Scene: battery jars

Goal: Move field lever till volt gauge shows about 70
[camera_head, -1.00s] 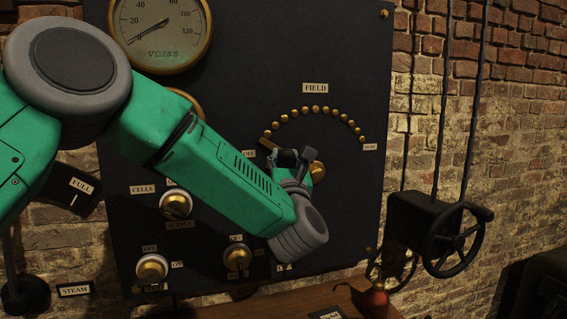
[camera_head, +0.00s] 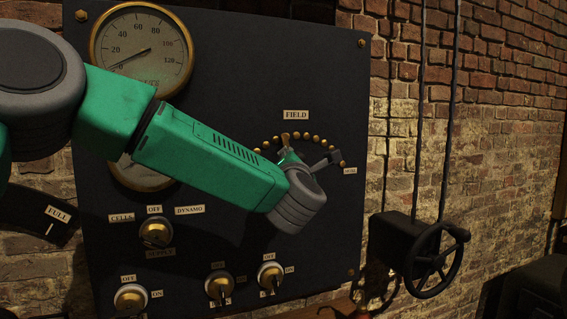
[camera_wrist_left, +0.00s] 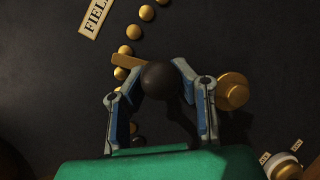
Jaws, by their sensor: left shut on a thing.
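The volt gauge (camera_head: 143,50) is a round brass-rimmed dial at the upper left of the dark panel. Its needle points to the lower left, close to the 0 mark. The field lever has a brass tip (camera_head: 285,140) by the studs left of the arc's middle, under the FIELD label. In the left wrist view its black knob (camera_wrist_left: 160,80) sits between my left gripper's fingers (camera_wrist_left: 160,66), with the brass tip (camera_wrist_left: 127,62) beyond and the brass pivot (camera_wrist_left: 232,90) to the right. My left gripper (camera_head: 302,158) is shut on the knob; its wrist hides most of the lever in the head view.
Several knob switches, including the supply one (camera_head: 155,234), are below my left arm. A second gauge (camera_head: 140,175) is mostly covered by that arm. A black handwheel (camera_head: 437,262) stands out right of the panel, before the brick wall.

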